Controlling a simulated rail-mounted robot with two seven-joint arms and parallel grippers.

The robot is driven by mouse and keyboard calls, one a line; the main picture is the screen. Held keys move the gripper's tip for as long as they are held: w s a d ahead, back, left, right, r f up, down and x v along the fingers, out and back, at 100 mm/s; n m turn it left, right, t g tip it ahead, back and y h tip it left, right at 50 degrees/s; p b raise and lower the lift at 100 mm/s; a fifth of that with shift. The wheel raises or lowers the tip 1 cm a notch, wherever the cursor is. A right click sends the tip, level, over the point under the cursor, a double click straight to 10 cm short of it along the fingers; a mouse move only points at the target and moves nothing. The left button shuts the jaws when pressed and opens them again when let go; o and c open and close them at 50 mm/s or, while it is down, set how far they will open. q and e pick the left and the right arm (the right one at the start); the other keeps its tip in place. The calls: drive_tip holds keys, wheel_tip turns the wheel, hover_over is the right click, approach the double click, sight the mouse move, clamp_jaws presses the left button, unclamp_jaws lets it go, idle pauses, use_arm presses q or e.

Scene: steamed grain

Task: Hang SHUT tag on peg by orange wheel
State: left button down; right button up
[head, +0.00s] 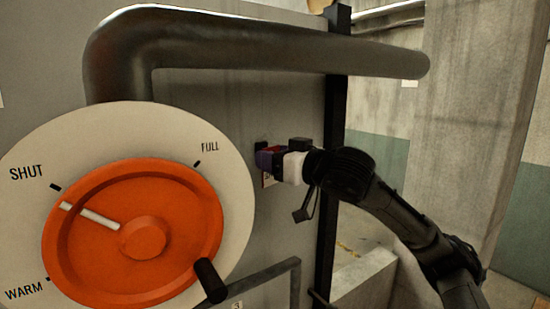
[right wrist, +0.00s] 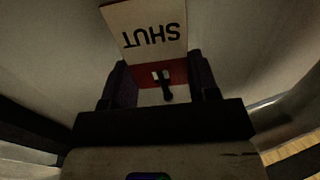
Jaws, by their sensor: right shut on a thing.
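The orange wheel (head: 190,255) sits on a round white dial at the left of the head view, its pale pointer towards the SHUT mark. My right gripper (head: 268,158) is at the grey panel, right of the dial near FULL. It is shut on the SHUT tag (right wrist: 152,35), a cream card with black lettering and a red part between the purple fingers. Only a sliver of the tag shows in the head view. In the right wrist view a small dark piece (right wrist: 167,88) shows at a pale opening by the red part; I cannot tell whether the peg is through it. My left gripper is out of view.
A thick dark pipe (head: 270,52) runs above the gripper. A black upright post (head: 333,120) stands right of the gripper. A grey rail (head: 265,275) and the wheel's black handle (head: 210,281) are below.

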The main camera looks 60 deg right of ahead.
drive_tip(key=o, duration=1)
drive_tip(key=b+v, duration=0.8)
drive_tip(key=v, duration=0.6)
drive_tip(key=shift+w, duration=0.1)
